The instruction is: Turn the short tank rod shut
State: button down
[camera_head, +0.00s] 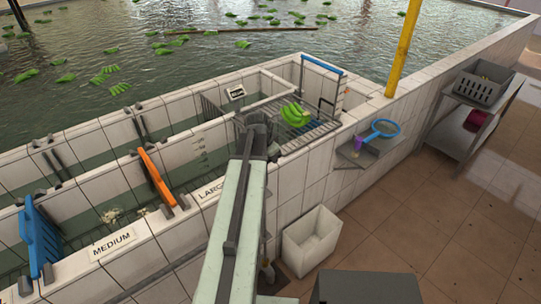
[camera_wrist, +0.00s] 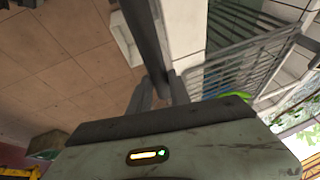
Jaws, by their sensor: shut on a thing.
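My gripper (camera_head: 257,146) is at the tank wall beside the wire rack, at the near right end of the tanks. In the wrist view my gripper (camera_wrist: 160,90) has its two fingers on either side of the lower end of a dark grey rod (camera_wrist: 145,38). The rod runs up and to the left out of that picture. My arm and gripper hide the rod in the head view, and I cannot tell how far it is turned. A small sign (camera_head: 235,93) stands on the tank wall behind; its word is too small to read.
A white bin (camera_head: 312,240) stands on the floor below. Orange (camera_head: 155,178) and blue (camera_head: 40,238) paddles stand on the left tanks.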

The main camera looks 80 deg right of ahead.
jog(key=c, duration=1.2)
grip_release()
jog(key=shift+s+d, duration=0.1)
jog(key=shift+s, duration=0.15)
jog(key=shift+w, duration=0.1)
jog(key=shift+r, duration=0.1)
jog(key=p+v, duration=0.7)
jog(key=shift+r, duration=0.3)
jog(key=shift+w, duration=0.1)
